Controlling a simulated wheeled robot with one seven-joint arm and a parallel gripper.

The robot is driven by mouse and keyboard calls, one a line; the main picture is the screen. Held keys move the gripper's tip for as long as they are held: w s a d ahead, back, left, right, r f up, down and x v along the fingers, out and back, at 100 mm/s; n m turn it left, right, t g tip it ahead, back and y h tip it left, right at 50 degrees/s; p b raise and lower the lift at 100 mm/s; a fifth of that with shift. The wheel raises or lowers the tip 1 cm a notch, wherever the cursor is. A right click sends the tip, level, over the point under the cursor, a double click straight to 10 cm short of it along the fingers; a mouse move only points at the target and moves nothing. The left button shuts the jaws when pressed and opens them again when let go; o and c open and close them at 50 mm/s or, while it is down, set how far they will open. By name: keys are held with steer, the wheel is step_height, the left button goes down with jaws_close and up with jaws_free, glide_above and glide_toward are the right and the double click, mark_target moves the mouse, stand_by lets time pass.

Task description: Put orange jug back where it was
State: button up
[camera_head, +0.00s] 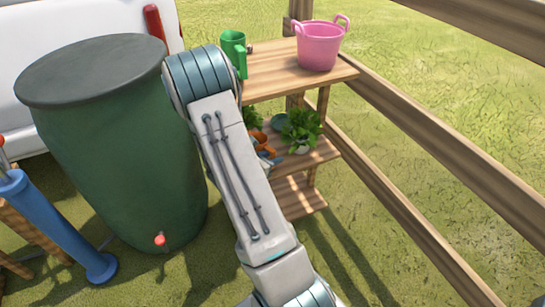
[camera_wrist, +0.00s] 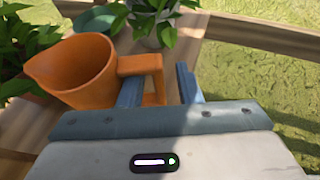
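The orange jug (camera_wrist: 72,75) is at the left in the wrist view, its mouth facing up and its square handle pointing right. In the head view the jug (camera_head: 258,137) shows partly behind my arm, at the middle board of the wooden shelf (camera_head: 318,155). My gripper (camera_wrist: 160,88) is open. One blue finger is at the handle's opening and the other is right of the handle, with a visible gap between the handle's upright part and the right finger. In the head view my gripper is mostly hidden by my arm. The jug's base is hidden.
Leafy potted plants (camera_head: 302,130) and a teal dish (camera_head: 280,121) stand close to the jug. A green watering can (camera_head: 234,50) and a pink bucket (camera_head: 319,47) are on the top board. A green barrel (camera_head: 110,140) stands left; a wooden fence (camera_head: 430,150) runs right.

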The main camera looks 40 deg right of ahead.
steer(key=p+v, duration=0.3)
steer(key=v, duration=0.8)
steer(key=s+a+r+m+g+y, duration=0.45)
steer(key=s+r+m, duration=0.35)
steer(key=s+m, duration=0.25)
steer(key=s+a+r+m+t+y, duration=0.2)
steer(key=a+r+m+y, duration=0.1)
steer(key=a, duration=0.3)
steer(key=s+a+r+m+t+y, duration=0.1)
steer(key=s+a+r+m+y, duration=0.2)
steer(key=a+r+m+y, duration=0.1)
steer(key=a+m+y, duration=0.1)
steer(key=a+m, duration=0.1)
steer(key=a, duration=0.1)
steer(key=shift+t+y, duration=0.35)
